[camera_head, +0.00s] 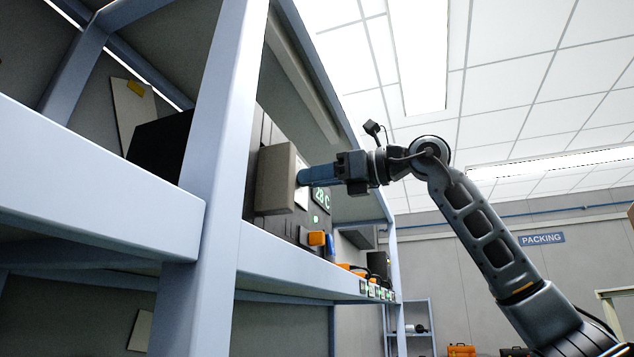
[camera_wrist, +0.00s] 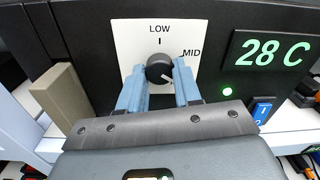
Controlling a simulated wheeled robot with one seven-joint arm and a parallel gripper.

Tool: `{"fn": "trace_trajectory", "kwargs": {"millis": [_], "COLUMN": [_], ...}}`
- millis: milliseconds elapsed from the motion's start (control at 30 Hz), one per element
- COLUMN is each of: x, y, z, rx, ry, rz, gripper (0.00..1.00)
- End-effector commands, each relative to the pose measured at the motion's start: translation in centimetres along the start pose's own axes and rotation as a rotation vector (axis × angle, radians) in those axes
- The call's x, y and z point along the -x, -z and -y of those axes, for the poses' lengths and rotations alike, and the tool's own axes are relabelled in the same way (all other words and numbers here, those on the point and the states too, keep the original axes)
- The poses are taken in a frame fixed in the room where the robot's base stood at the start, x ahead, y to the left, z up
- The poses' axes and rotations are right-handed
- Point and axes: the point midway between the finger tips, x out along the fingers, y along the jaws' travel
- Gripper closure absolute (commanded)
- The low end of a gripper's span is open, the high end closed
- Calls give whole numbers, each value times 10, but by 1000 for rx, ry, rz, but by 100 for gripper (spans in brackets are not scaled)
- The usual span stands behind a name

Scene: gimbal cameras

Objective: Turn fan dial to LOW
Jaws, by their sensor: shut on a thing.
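The fan dial (camera_wrist: 158,66) is a round black knob on a white square plate (camera_wrist: 126,36) in the wrist view. The plate reads LOW at the top, above a tick, and MID at the right. A pale mark shows at the knob's lower right, away from the LOW tick. The two blue fingers of my gripper (camera_wrist: 160,72) stand on either side of the knob, shut on it. In the head view my gripper (camera_head: 302,176) reaches the panel from the right; the knob is hidden there.
A lit display (camera_wrist: 269,52) reads 28 C right of the plate, above a green light (camera_wrist: 227,91) and a blue switch (camera_wrist: 262,110). A beige block (camera_wrist: 63,100) juts out at left. In the head view, the blue-grey shelf frame (camera_head: 215,130) stands left of my arm.

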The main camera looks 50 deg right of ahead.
Motion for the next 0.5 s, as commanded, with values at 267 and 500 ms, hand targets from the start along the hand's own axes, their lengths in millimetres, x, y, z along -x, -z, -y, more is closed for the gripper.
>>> {"fn": "trace_trajectory", "kwargs": {"millis": [267,500], "x": [0,0], "y": [2,1], "z": [1,1], "rx": [264,492], "ry": [2,2], "rz": [8,16], "gripper": [97,97]}}
